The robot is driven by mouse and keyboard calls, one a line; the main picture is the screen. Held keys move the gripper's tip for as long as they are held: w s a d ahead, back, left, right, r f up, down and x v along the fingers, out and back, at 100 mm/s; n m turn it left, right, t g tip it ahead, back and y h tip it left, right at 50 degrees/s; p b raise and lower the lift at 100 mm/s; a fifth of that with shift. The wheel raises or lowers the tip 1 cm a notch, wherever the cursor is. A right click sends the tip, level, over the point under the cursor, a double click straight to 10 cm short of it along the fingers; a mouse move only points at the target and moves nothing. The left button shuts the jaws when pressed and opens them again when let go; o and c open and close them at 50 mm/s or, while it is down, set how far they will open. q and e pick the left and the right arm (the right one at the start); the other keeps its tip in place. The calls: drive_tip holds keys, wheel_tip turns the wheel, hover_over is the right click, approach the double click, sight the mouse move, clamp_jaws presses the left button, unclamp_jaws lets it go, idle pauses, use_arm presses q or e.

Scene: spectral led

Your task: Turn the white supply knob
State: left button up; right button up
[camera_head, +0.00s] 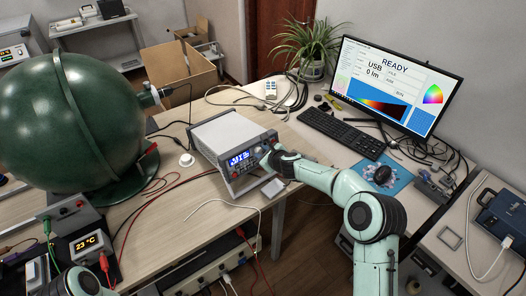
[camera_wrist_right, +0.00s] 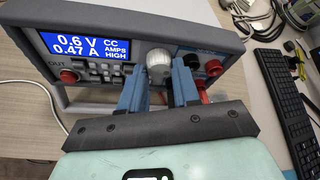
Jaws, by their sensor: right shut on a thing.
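The power supply (camera_head: 228,135) is a light grey box on the wooden table, with a lit blue display on its front. In the right wrist view its display (camera_wrist_right: 84,46) reads 0.6 V, 0.47 A, CC, AMPS HIGH. The white supply knob (camera_wrist_right: 158,62) sits on the front panel right of the display. My right gripper (camera_head: 273,158) is at the panel's right side. Its blue fingers stand on either side of the knob and are shut on it. The knob is hidden in the head view. Only a piece of my left arm shows at the bottom left; its gripper is out of frame.
Red sockets (camera_wrist_right: 212,68) lie close right of the fingers. A large green sphere (camera_head: 75,120) stands left of the supply. Loose cables cross the table around the supply.

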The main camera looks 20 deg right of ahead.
idle(0.4)
drive_tip(key=o, duration=1.1)
drive_tip(key=shift+c, duration=0.2)
drive_tip(key=shift+s+d+r, duration=0.1)
drive_tip(key=shift+s+r, duration=0.05)
drive_tip(key=shift+s, duration=0.05)
use_arm(q)
drive_tip(key=shift+s+f+b, duration=0.45)
drive_tip(key=shift+f+b, duration=0.3)
drive_tip(key=shift+f, duration=0.1)
drive_tip(key=shift+s+f+b, duration=0.4)
drive_tip(key=shift+f+b, duration=0.3)
drive_tip(key=shift+f, duration=0.1)
use_arm(e)
drive_tip(key=v, duration=1.3)
